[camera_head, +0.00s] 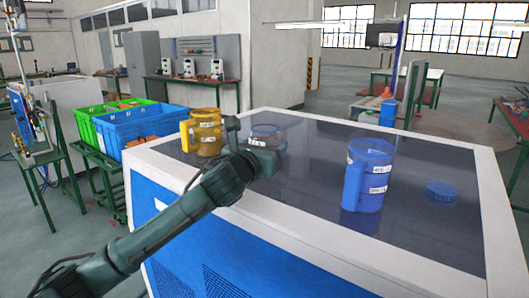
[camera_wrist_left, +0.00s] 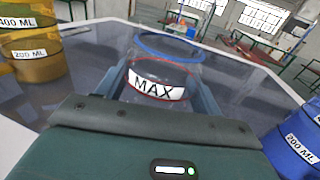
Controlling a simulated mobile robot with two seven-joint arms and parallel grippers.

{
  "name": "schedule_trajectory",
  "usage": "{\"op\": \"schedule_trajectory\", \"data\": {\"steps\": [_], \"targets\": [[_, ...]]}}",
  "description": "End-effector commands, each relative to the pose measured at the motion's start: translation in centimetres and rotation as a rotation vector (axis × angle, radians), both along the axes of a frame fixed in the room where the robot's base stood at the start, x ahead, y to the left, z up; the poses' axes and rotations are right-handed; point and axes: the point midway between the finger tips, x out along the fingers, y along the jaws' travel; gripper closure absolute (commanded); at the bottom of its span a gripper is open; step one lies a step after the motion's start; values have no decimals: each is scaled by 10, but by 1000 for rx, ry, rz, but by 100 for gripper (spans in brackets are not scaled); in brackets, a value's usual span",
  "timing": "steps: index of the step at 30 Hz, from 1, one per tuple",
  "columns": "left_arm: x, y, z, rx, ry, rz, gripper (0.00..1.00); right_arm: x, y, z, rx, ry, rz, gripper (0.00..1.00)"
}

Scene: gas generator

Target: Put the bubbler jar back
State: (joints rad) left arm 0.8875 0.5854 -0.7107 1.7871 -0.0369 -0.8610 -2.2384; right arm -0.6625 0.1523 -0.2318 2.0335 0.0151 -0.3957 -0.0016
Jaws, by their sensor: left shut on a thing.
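The bubbler jar (camera_head: 268,132) is clear with red lines, a blue rim and a white label. It stands upright at the back left of the cabinet top, partly hidden by my gripper. In the left wrist view the jar (camera_wrist_left: 158,70) shows its MAX label between my two fingers. My left gripper (camera_head: 262,150) is shut on the jar, one finger on each side, and it also shows in the wrist view (camera_wrist_left: 160,92). I cannot tell whether the jar's base touches the top. My right gripper is not in view.
A yellow jug (camera_head: 206,135) stands left of the jar. A blue jug (camera_head: 371,180) stands to the right, with a blue round lid (camera_head: 441,192) beyond it. The dark top (camera_head: 310,195) is clear in between. Blue (camera_head: 128,130) and green crates stand off to the left.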

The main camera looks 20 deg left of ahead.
Motion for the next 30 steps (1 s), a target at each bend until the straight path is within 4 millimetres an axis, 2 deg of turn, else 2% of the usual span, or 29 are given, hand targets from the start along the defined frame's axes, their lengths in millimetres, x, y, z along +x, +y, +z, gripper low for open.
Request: {"op": "schedule_trajectory", "data": {"steps": [3, 14, 15, 23, 30], "targets": [[0, 0, -9, -1, -3, 1, 67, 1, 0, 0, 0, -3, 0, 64], [0, 1, -13, -1, -3, 0, 67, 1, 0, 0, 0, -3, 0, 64], [0, 0, -14, -1, -1, 0, 32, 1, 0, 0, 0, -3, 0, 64], [0, 1, -13, -1, -1, 1, 12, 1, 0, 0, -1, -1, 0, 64], [0, 1, -12, -1, -1, 1, 12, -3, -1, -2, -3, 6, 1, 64]]}}
